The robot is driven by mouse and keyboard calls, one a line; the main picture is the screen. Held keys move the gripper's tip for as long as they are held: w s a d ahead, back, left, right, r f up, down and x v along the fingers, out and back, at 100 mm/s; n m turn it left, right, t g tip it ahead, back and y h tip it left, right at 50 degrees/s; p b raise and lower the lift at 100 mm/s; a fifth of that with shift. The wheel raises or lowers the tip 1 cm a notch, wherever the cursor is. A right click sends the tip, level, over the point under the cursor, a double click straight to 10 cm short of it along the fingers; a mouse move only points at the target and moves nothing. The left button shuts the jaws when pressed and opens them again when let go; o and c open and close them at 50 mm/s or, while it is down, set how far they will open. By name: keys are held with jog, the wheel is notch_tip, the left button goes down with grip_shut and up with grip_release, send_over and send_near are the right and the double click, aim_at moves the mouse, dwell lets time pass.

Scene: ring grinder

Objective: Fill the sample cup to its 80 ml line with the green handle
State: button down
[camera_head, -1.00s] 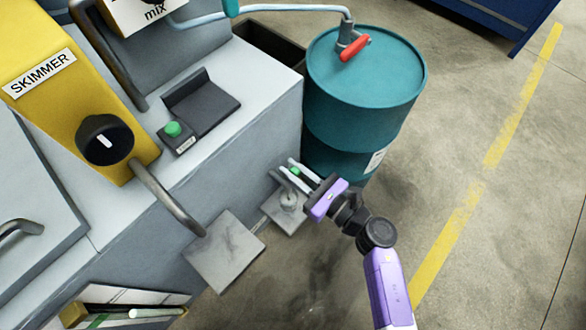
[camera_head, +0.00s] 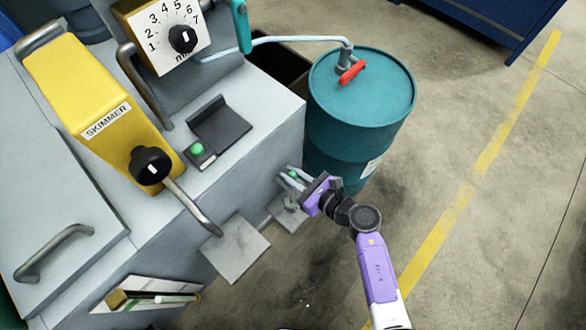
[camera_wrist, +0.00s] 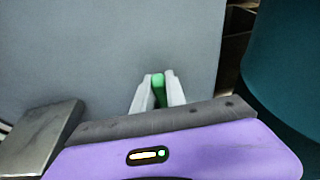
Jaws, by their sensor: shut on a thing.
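My gripper (camera_head: 292,176) is at the machine's front wall, beside the teal drum. Its pale fingers are closed on the small green handle (camera_wrist: 158,88), which shows as an upright green piece between them in the wrist view. In the head view only a speck of green shows between the fingers. Below the fingers is a small grey shelf (camera_head: 282,218) on the machine's side. A small greyish shape stands on it, partly behind my gripper; I cannot tell whether it is the sample cup. No 80 ml line or liquid level can be made out.
The teal drum (camera_head: 360,100) with a red-handled tap (camera_head: 352,73) stands close right of my gripper. A larger grey plate (camera_head: 236,248) juts out on the left, below a bent pipe (camera_head: 192,208). A green button (camera_head: 197,149) sits on the machine top. Right floor is clear.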

aim_at(296, 178)
jog(key=shift+w+a+r+g+h+p, duration=0.25)
jog(key=shift+g+h+p, duration=0.25)
jog(key=shift+p, duration=1.35)
jog(key=shift+f, duration=0.3)
jog(key=c, duration=1.4)
grip_release()
jog(key=shift+o, duration=0.2)
jog(key=p+v, duration=0.2)
jog(key=v, duration=0.5)
jog(key=shift+s+d+r+p, duration=0.2)
jog(key=shift+s+r+p, duration=0.05)
jog(key=shift+p, duration=0.15)
